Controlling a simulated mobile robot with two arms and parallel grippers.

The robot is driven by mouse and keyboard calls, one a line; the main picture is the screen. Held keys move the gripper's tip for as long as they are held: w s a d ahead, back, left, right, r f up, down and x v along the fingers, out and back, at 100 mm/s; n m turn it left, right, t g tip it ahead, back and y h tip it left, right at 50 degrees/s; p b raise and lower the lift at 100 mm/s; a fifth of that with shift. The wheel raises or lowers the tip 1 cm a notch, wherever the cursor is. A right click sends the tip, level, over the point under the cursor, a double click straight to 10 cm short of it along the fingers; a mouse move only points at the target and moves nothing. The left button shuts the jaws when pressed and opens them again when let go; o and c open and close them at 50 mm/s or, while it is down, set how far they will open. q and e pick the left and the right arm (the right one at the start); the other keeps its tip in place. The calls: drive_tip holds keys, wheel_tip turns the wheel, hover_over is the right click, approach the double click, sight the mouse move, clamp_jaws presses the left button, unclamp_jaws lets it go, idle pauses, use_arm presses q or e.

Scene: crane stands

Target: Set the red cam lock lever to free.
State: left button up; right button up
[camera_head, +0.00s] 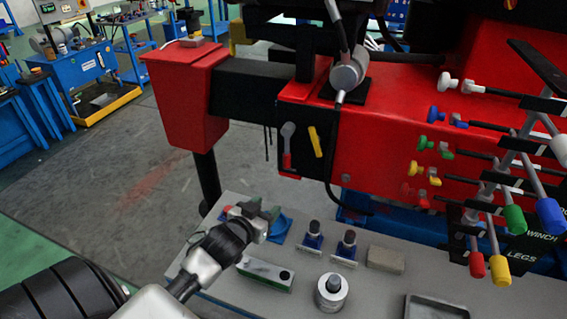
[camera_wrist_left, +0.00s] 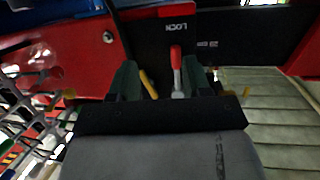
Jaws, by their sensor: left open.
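The cam lock lever (camera_head: 287,146) is on the side of the black beam in the head view. Its grey end is at the top and its red grip hangs straight down. In the left wrist view, which looks upside down, the red grip (camera_wrist_left: 176,58) points toward an inverted LOCK label (camera_wrist_left: 180,28). My left gripper (camera_head: 263,213) is open and empty, below the lever in the head view. In the left wrist view the lever shows between the open fingers (camera_wrist_left: 163,78), beyond them and apparently not touched. My right gripper is not in view.
A yellow lever (camera_head: 315,141) hangs just right of the cam lock lever. A grey bench (camera_head: 385,295) below holds small parts, including a green-and-white level (camera_head: 264,274) and two dark-capped pieces. A black cable loops down at the right. Coloured control levers (camera_head: 514,217) stick out farther right.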

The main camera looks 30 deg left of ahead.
sight(285, 161)
use_arm(q)
drive_tip(key=w+a+r+t, duration=0.1)
drive_tip(key=w, duration=0.3)
drive_tip(key=w+a+r, duration=0.1)
drive_tip(key=w+r, duration=0.1)
drive_tip(key=w, duration=0.3)
drive_tip(key=w+a+r+t+p, duration=0.1)
drive_tip(key=w, duration=0.3)
drive_tip(key=shift+w+a+r+t, duration=0.15)
drive_tip(key=shift+a+t, duration=0.05)
drive_tip(key=shift+t, duration=0.1)
drive_tip(key=shift+c, duration=0.4)
clamp_jaws()
